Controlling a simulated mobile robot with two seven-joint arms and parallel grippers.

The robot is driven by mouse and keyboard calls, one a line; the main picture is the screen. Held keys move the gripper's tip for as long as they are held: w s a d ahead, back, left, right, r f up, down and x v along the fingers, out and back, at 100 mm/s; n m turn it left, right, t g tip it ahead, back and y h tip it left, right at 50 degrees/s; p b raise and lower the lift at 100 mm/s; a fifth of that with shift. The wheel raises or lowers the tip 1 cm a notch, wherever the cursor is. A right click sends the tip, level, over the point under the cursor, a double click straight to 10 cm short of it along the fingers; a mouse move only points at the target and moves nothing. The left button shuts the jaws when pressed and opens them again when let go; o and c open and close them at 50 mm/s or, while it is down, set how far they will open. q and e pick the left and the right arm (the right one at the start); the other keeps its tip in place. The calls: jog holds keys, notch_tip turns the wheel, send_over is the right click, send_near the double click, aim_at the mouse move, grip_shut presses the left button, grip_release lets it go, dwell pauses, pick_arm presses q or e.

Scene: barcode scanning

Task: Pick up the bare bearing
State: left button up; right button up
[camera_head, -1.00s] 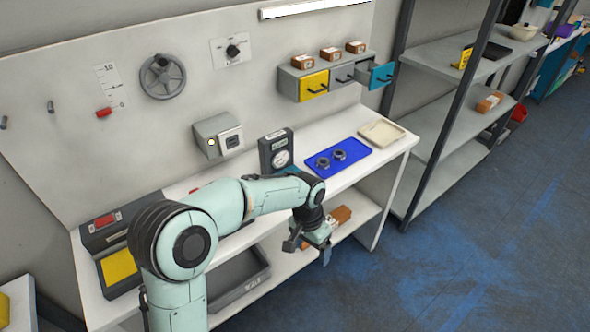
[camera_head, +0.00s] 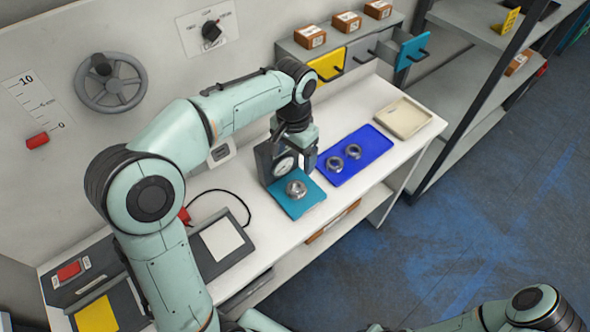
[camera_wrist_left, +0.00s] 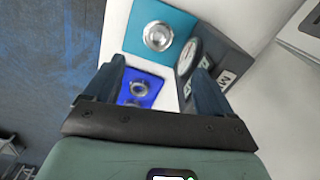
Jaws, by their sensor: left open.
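A silver ring-shaped bearing (camera_head: 296,188) lies on a teal mat (camera_head: 304,206) in front of the dial gauge. It also shows in the left wrist view (camera_wrist_left: 158,37). Two more bearings, a left one (camera_head: 335,164) and a right one (camera_head: 353,151), lie on a blue mat (camera_head: 374,140) to the right. I cannot tell by sight which is called bare. My left gripper (camera_head: 293,152) is open and empty, above and behind the bearing on the teal mat, close to the gauge. In the left wrist view its fingers (camera_wrist_left: 160,68) stand wide apart. My right gripper is out of view.
The dial gauge (camera_head: 266,160) stands close by the left gripper. A beige tray (camera_head: 404,117) lies at the bench's right end. Drawers with small boxes (camera_head: 347,22) are behind. A flat dark device (camera_head: 218,240) and cable lie to the left.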

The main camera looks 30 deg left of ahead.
pick_arm(q)
jog(key=b, duration=0.1)
send_over(295, 188)
jog(key=f, duration=0.7)
jog(key=shift+s+f, duration=0.2)
jog(key=shift+w+f, duration=0.15)
jog(key=shift+f, duration=0.35)
notch_tip(295, 188, down, 5)
jog(key=shift+w+r, duration=0.1)
jog(key=c, duration=1.2)
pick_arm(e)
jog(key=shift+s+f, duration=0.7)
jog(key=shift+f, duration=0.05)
